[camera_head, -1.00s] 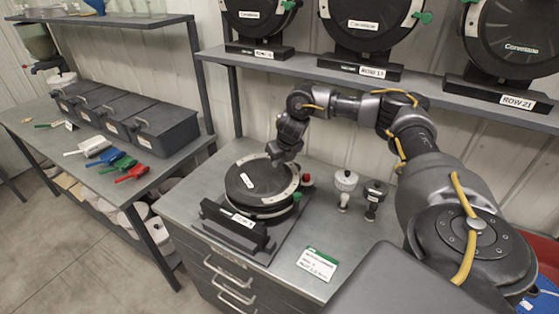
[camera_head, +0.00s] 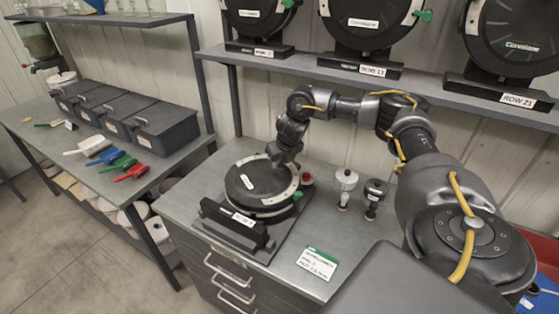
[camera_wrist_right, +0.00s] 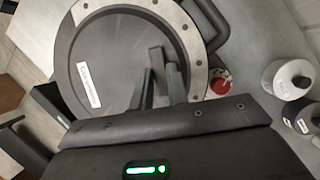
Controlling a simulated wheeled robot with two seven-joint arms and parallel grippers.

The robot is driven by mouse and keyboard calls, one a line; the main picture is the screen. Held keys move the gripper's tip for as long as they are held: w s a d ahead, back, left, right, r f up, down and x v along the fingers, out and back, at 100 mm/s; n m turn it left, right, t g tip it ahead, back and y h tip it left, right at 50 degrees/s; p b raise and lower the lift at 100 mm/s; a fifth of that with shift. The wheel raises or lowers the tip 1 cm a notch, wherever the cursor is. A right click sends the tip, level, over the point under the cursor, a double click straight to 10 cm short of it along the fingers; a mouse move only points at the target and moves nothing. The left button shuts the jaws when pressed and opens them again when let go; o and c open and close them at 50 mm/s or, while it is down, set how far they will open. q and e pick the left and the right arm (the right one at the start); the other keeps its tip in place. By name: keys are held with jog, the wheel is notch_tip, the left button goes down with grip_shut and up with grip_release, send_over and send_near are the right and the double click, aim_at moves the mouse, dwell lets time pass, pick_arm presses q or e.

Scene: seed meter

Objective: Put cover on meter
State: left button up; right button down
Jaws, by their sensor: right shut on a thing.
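The cover (camera_head: 240,182) is a round black disc with a pale silver arc and a white label. It lies flat over the seed meter (camera_head: 268,212), which sits on its dark stand on the metal bench and is largely hidden under the cover. Whether the cover is fully seated cannot be told. My right gripper (camera_head: 283,162) is above the cover's far right part, shut on it. In the right wrist view the fingers (camera_wrist_right: 160,78) reach over the cover's face (camera_wrist_right: 112,65), close to the silver arc. My left gripper is not in view.
A red knob (camera_head: 307,180) and a green knob (camera_head: 297,196) are beside the meter. Covered meters stand on the shelf (camera_head: 400,82) above. Bins and colored scoops lie on the left bench.

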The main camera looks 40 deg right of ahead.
jog(key=shift+f, duration=0.6)
dwell(1.6)
jog(key=c, duration=1.3)
grip_release()
jog(key=shift+r, duration=0.1)
jog(key=shift+c, duration=0.3)
notch_tip(320, 180, up, 7)
jog(key=p, duration=0.6)
jog(key=shift+r, duration=1.2)
